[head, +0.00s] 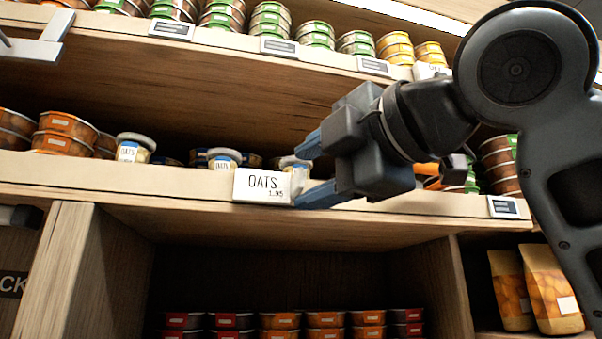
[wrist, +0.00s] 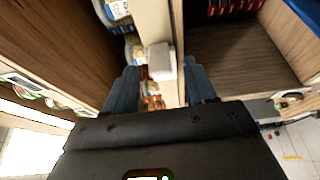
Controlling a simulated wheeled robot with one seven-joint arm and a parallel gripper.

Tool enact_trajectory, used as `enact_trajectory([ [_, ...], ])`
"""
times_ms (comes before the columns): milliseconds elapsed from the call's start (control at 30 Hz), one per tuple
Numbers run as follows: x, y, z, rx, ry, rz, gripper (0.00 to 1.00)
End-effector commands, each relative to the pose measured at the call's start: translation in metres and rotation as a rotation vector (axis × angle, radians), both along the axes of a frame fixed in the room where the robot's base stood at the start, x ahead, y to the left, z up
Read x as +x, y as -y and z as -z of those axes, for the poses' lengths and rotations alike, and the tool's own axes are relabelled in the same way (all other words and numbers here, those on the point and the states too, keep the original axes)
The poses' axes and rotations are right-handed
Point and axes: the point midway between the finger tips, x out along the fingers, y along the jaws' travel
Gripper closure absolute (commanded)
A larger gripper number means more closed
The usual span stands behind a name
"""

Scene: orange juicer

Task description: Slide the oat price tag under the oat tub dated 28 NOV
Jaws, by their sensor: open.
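The white oat price tag (head: 262,187) reads OATS 1.95 and sits on the front edge of the middle shelf. Three oat tubs with pale lids stand behind that edge: a left one (head: 134,149), a middle one (head: 223,159) and a right one (head: 294,163), partly hidden by my gripper. Their dates are too small to read. My gripper (head: 303,172) is open and empty, its blue fingertips just right of the tag. In the wrist view the tag (wrist: 162,62) appears between the fingertips (wrist: 163,74), with a gap on each side.
The shelf edge (head: 100,171) runs across the view. Orange tubs (head: 68,132) stand at its left end, and another small label (head: 503,207) is at right. The upper shelf (head: 230,50) carries stacked tubs. Red and orange tubs (head: 280,321) sit below.

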Motion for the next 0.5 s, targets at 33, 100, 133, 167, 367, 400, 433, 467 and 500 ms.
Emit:
enact_trajectory([
  [33, 0.006, -0.006, -0.001, 0.0, -0.004, -0.001, 0.45],
  [100, 0.013, -0.011, -0.001, 0.001, -0.003, -0.002, 0.45],
  [133, 0.015, -0.012, -0.001, 0.0, -0.003, -0.001, 0.45],
  [167, 0.018, -0.014, -0.001, 0.001, -0.002, -0.001, 0.45],
  [367, 0.024, -0.02, 0.0, 0.0, 0.0, -0.001, 0.45],
  [400, 0.025, -0.02, 0.0, 0.0, 0.0, -0.001, 0.45],
  [433, 0.025, -0.02, 0.001, 0.0, 0.0, -0.001, 0.45],
  [467, 0.025, -0.02, 0.001, 0.0, 0.0, -0.001, 0.45],
  [500, 0.024, -0.02, 0.001, 0.0, 0.0, -0.001, 0.45],
])
